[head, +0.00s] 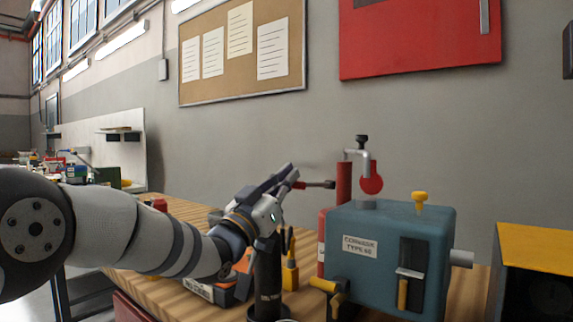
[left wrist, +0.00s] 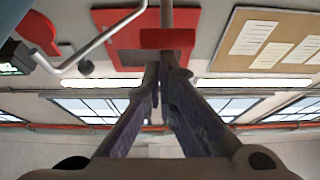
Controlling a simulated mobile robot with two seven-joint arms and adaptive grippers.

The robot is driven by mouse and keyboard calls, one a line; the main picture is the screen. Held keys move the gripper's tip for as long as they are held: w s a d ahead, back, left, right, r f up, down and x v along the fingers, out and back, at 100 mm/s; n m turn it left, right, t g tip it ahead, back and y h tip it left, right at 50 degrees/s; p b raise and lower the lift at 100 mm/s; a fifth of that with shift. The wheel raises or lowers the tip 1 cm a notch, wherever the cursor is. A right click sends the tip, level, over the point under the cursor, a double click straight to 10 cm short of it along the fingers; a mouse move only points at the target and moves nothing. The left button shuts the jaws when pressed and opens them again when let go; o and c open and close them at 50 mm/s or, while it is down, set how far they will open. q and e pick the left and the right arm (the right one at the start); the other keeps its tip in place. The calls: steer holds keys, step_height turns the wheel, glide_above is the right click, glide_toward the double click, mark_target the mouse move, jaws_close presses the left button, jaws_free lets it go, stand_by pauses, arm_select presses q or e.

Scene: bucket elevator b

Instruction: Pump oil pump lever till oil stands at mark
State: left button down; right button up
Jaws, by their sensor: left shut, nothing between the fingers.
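A blue gearbox (head: 385,262) stands on the bench. Its front has a dark sight gauge (head: 412,254) with a pale mark (head: 409,273); a yellow column (head: 403,293) stands just below that mark. A thin dark lever (head: 319,184) with a red end reaches left from the red upright cylinder (head: 343,183) behind the gearbox. My left gripper (head: 291,170) is shut and empty close to the lever's red end. In the left wrist view, a red block (left wrist: 167,38) on a grey rod is just beyond the shut fingertips; I cannot tell whether they touch. My right gripper is out of view.
A yellow-topped box (head: 538,245) stands right of the gearbox. Below my left wrist are a black cylinder (head: 267,282), a yellow bottle (head: 290,275) and a tool tray. The wall is behind.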

arm_select(q)
steer(key=shift+f+b, duration=0.35)
steer(key=shift+f, duration=2.6)
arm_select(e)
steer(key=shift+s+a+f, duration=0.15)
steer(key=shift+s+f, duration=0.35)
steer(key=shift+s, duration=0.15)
arm_select(q)
steer(key=v, duration=1.2)
steer(key=shift+r, duration=0.1)
